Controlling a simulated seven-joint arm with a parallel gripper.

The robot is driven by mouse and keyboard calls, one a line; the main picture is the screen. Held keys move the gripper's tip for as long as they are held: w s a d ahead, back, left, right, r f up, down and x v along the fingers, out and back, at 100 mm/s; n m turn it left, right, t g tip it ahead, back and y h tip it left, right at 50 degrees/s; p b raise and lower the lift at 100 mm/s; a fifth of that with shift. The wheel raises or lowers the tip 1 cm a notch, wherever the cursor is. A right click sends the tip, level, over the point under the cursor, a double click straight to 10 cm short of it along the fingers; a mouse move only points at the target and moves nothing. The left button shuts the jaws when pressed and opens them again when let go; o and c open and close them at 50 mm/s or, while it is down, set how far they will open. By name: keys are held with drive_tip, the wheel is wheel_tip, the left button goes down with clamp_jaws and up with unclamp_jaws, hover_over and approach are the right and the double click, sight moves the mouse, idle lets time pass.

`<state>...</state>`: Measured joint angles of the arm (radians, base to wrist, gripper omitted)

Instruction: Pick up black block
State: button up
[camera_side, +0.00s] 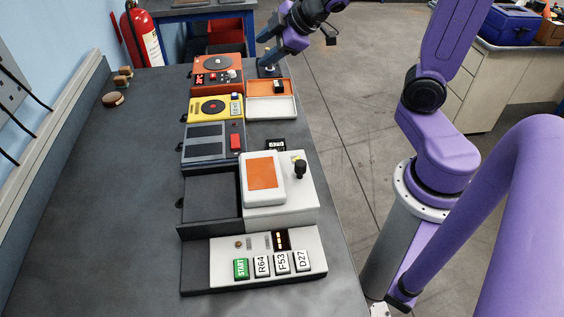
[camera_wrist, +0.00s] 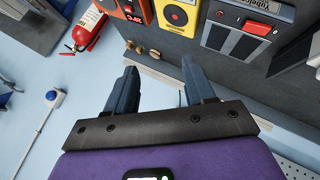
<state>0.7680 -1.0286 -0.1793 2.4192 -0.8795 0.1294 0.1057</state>
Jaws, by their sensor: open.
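A small dark block (camera_side: 279,87) lies in the orange-floored compartment of a white-edged tray (camera_side: 284,113) at the back of the bench in the side view. I take it for the black block, but it is too small to be sure. It cannot be made out in the wrist view. My gripper (camera_wrist: 160,82) shows in the wrist view with its two dark fingers wide apart and nothing between them. It is up in the air, away from the devices.
Beside the tray stand an orange device (camera_side: 232,63), a yellow device (camera_side: 226,108) and a grey device (camera_side: 203,143). A white box with an orange panel (camera_side: 263,171) carries a black knob (camera_side: 300,169). A keyed panel (camera_side: 225,246) is nearest. The bench's left side is mostly clear.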

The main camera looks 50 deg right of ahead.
drive_tip(key=s+d+f+n+y, duration=0.25)
drive_tip(key=d+f+y, duration=0.2)
drive_tip(key=d, duration=0.45)
drive_tip(key=s+r+g+y, duration=0.35)
drive_tip(key=s+y, duration=0.55)
drive_tip(key=s, duration=0.7)
wheel_tip(320, 180, down, 17)
drive_tip(key=shift+m, duration=0.25)
drive_tip(key=x, duration=1.2)
drive_tip(key=shift+w+a+f, duration=0.1)
drive_tip(key=shift+w+f, duration=0.15)
drive_tip(key=shift+f, duration=0.05)
drive_tip(key=shift+f+x, duration=0.15)
drive_tip(key=shift+x, duration=1.15)
drive_tip(key=shift+f+x, duration=0.2)
drive_tip(key=shift+x, duration=1.1)
drive_tip(key=shift+w, duration=0.1)
clamp_jaws()
